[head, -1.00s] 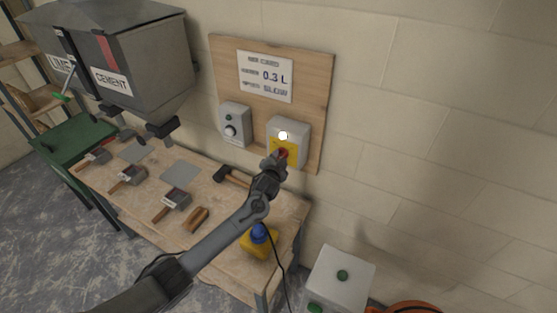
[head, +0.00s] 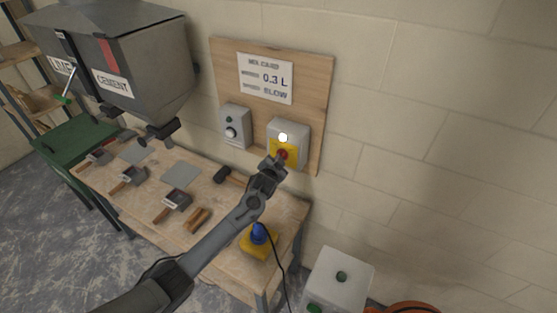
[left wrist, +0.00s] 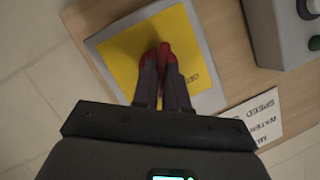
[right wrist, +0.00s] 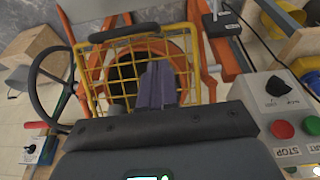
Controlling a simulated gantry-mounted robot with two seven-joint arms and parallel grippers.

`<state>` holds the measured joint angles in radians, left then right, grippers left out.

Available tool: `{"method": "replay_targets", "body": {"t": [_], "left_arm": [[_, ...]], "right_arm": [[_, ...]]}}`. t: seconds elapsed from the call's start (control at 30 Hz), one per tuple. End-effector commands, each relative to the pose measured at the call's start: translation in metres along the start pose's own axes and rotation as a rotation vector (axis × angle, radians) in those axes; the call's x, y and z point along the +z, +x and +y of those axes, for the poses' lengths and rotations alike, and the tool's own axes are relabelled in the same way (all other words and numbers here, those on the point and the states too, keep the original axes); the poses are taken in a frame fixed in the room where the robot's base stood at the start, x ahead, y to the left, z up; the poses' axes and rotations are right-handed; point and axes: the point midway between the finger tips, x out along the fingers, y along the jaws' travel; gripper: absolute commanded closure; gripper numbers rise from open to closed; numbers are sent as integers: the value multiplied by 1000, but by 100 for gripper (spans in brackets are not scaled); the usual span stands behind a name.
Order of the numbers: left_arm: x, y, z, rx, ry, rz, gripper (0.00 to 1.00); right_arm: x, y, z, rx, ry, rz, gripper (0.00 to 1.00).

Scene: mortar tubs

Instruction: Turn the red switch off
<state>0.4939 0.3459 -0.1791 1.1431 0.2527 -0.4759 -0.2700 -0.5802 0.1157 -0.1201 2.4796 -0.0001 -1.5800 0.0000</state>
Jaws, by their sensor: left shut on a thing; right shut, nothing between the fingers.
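The red switch (head: 282,154) sits on a yellow plate on a grey box (head: 301,134) with a lit white lamp above it. The box is on a wooden board on the wall. My left gripper (head: 273,163) is at the switch, shut on its red handle. In the left wrist view the red handle (left wrist: 164,52) shows at the tips of the closed fingers, over the yellow plate (left wrist: 123,58); the fingers hide part of it. My right gripper (right wrist: 156,84) is shut and empty, in front of a yellow wire guard in the right wrist view.
A second grey box (head: 236,127) with a knob is left of the switch box, below a card (head: 265,79). The workbench (head: 150,192) below holds several tools and a yellow-and-blue item (head: 259,241). The right wrist view shows red and green buttons (right wrist: 283,129) and an orange frame.

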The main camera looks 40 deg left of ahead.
Motion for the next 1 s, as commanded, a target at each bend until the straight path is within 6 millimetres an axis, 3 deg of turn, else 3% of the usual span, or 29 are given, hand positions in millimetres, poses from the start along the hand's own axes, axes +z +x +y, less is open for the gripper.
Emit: {"method": "replay_targets", "body": {"t": [0.5,1.0], "left_arm": [[0,0,-6,182,-443,-2,100],[4,2,-8,364,-882,-1,100]], "right_arm": [[-8,-26,1,1,-1,0,100],[-10,-33,3,7,-8,-1,100]]}}
